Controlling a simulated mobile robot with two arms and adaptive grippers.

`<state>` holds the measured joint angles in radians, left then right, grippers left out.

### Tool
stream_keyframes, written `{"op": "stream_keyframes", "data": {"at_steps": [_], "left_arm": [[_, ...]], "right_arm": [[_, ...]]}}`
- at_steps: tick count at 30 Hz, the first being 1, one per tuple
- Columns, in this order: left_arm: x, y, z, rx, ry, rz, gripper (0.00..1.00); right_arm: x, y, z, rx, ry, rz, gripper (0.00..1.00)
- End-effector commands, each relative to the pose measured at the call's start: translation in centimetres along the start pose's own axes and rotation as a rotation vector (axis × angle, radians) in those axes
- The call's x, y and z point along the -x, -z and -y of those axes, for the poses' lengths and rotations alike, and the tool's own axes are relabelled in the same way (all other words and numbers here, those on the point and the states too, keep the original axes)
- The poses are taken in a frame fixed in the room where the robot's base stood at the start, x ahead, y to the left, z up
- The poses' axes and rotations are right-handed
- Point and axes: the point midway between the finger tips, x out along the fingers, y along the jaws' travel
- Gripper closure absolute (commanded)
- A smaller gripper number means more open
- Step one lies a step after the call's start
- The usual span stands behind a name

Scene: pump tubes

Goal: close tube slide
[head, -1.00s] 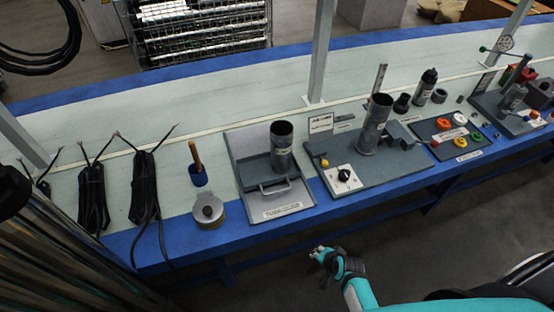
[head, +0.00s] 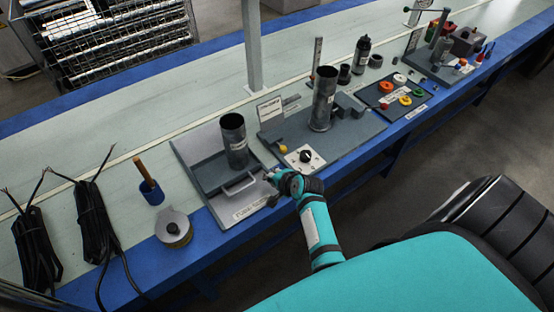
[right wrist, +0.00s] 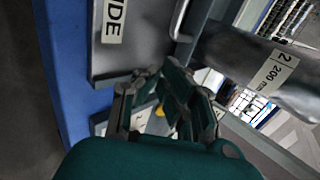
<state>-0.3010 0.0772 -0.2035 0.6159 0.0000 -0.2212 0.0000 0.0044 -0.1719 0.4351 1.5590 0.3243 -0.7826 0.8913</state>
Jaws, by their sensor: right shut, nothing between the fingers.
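The grey tube slide (head: 225,180) sits on the bench. It has a handle (head: 240,184) and a printed label on its front plate. A dark upright tube (head: 234,140) stands on it. My right gripper (head: 269,178) is shut and empty, just right of the handle at the slide's front right corner. In the right wrist view its fingertips (right wrist: 160,75) are close to the slide's labelled plate (right wrist: 140,50) and the lower end of the handle (right wrist: 180,22); contact cannot be told. A tube marked 200 mm (right wrist: 265,65) is beside them. My left gripper is out of view.
To the right is a grey board with a taller tube (head: 323,98) and a black knob (head: 304,156). To the left are a round tin (head: 174,228), a blue holder with a wooden handle (head: 151,191) and black cables (head: 98,220). The floor in front is clear.

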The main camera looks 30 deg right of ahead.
Motion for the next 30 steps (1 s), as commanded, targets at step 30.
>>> {"op": "stream_keyframes", "data": {"at_steps": [30], "left_arm": [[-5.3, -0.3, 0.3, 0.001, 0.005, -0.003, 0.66]], "right_arm": [[-5.1, 0.0, 2.9, 0.001, -0.001, -0.001, 1.0]]}}
